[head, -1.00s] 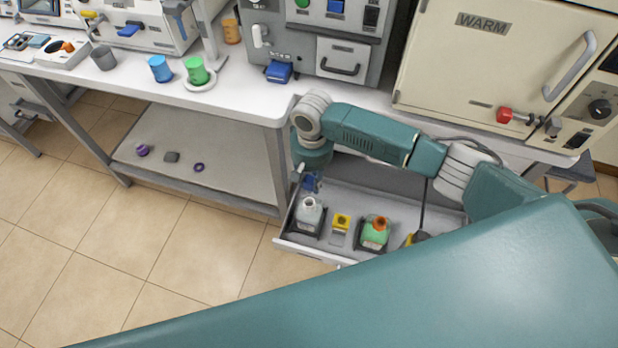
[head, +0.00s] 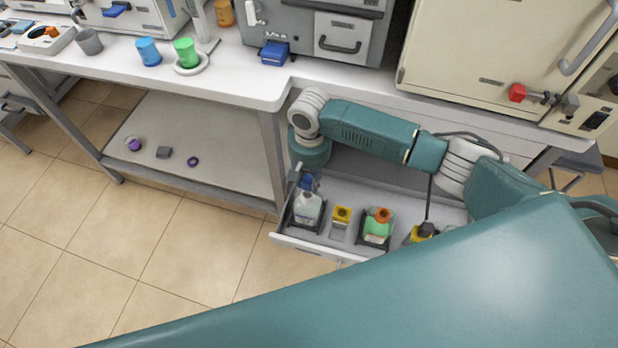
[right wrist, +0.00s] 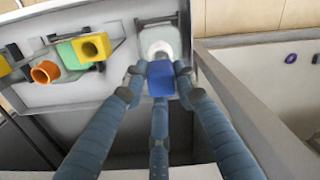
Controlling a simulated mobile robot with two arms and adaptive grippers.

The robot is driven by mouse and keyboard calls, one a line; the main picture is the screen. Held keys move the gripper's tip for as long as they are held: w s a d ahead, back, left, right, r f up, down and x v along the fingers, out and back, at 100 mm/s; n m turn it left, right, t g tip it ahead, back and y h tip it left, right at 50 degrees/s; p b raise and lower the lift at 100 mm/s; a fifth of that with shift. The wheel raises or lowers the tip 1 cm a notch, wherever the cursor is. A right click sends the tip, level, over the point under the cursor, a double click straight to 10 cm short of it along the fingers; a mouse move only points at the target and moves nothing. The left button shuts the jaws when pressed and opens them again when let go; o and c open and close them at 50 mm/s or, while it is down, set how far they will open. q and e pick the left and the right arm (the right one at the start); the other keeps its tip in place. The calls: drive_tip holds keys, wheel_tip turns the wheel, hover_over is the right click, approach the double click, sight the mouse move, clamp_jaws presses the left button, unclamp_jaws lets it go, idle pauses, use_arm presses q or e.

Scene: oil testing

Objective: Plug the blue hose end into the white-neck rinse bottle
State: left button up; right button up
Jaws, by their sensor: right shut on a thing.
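The white-neck rinse bottle (head: 308,209) stands in a dark holder at the left of the open drawer (head: 312,248). My right gripper (head: 307,181) is directly above it, pointing down and shut on the blue hose end (head: 307,183). In the right wrist view, the fingers (right wrist: 159,76) close around the blue hose end (right wrist: 161,80), and the bottle's white neck (right wrist: 160,48) shows just beyond it. The blue end covers the bottle's mouth in the head view. I cannot tell whether it is inside the neck or only over it. My left gripper is not in view.
In the drawer, a yellow-topped piece (head: 341,216), a green bottle with an orange neck (head: 377,228) and another yellow piece (head: 420,233) stand to the right. The bench (head: 230,88) edge is behind my right arm. A low shelf (head: 215,150) lies left.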

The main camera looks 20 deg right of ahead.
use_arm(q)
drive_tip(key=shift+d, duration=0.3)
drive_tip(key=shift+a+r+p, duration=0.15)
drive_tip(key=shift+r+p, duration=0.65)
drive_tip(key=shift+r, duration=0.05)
use_arm(e)
drive_tip(key=shift+f, duration=0.3)
drive_tip(key=shift+f, duration=0.65)
idle(0.6)
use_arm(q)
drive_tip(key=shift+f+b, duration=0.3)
use_arm(e)
drive_tip(key=shift+f, duration=0.95)
drive_tip(key=o, duration=1.2)
drive_tip(key=shift+r, duration=0.15)
wheel_tip(320, 180, up, 12)
drive_tip(key=shift+f, duration=0.1)
